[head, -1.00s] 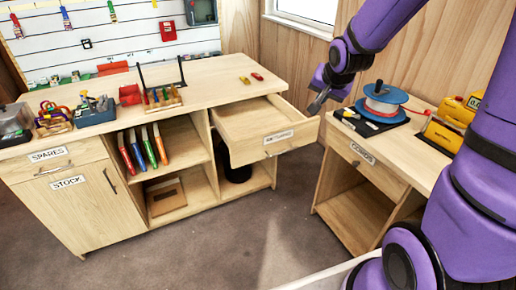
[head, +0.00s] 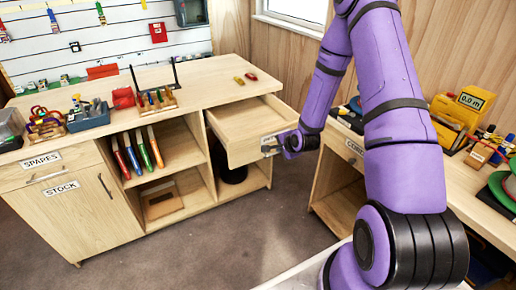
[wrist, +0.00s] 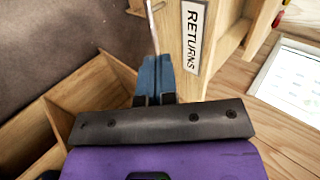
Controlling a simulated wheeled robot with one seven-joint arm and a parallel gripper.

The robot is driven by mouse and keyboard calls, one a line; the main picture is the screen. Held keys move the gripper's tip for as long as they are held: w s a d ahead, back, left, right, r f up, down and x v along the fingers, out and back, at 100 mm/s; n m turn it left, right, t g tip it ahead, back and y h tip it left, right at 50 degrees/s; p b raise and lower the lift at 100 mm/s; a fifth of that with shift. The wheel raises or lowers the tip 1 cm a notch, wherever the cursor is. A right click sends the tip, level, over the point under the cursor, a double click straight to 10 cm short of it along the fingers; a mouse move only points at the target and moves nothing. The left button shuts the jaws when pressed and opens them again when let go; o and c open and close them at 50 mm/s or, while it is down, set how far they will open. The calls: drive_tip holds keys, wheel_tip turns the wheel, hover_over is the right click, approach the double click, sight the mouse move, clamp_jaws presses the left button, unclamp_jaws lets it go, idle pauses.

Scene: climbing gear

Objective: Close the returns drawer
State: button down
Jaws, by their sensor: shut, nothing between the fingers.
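The returns drawer (head: 240,149) is pulled out of the right part of the wooden bench and looks empty inside. A thin metal handle (wrist: 152,25) stands off the drawer front there. My gripper (head: 272,148) is shut and empty, at the drawer front by its label and handle. In the wrist view its blue fingers (wrist: 155,76) are together close beside the front, below the handle; I cannot tell whether they touch it.
The bench top (head: 215,98) holds tools and small gear. Below are a spares drawer (head: 45,170), a stock cupboard (head: 77,212) and open shelves with coloured books (head: 133,153). A second table (head: 435,165) with a yellow device (head: 458,112) stands right. Floor in front is clear.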

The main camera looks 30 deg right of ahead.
sight(266, 156)
drive_tip(key=x, duration=0.8)
drive_tip(key=w+r+x, duration=0.1)
drive_tip(key=x, duration=0.4)
drive_tip(key=shift+a, duration=0.15)
drive_tip(key=shift+w, duration=0.5)
